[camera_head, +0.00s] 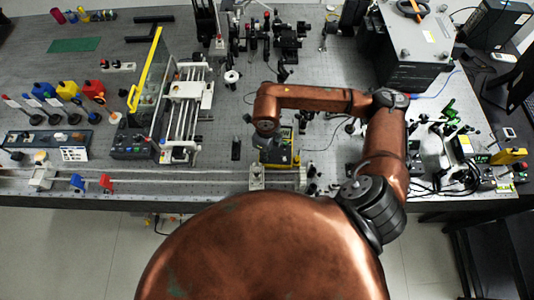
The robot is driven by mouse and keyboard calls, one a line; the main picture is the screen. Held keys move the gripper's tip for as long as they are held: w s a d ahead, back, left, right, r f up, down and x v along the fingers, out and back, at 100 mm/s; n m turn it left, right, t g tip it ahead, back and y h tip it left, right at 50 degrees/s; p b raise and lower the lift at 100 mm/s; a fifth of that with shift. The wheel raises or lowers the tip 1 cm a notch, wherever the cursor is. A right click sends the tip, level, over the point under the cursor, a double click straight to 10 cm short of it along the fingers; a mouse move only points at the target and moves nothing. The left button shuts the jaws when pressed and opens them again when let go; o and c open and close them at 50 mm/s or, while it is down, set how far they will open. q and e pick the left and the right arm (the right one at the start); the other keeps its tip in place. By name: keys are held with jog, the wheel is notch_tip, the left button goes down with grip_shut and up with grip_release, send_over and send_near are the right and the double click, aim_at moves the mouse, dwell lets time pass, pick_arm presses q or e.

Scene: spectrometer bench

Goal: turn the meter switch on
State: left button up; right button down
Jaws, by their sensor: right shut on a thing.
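A small dark meter (284,145) with yellow edges and a pale display area stands near the front edge of the bench, in the middle of the head view. Its switch is too small to make out. My right arm comes in from the right and bends down over the meter. My right gripper (268,141) is at the meter's left side, small and partly hidden under my wrist. It is shut, apparently on part of the meter, but the exact contact is unclear. My left gripper is not in view.
A metal rail (215,184) runs along the front edge. A frame with a yellow bar (148,68) stands to the left of my right gripper. Optical mounts (288,45) stand behind. A grey box (415,50) and cabled devices (465,147) are at the right.

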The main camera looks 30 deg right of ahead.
jog(key=c, duration=1.9)
grip_release()
notch_tip(320, 180, up, 12)
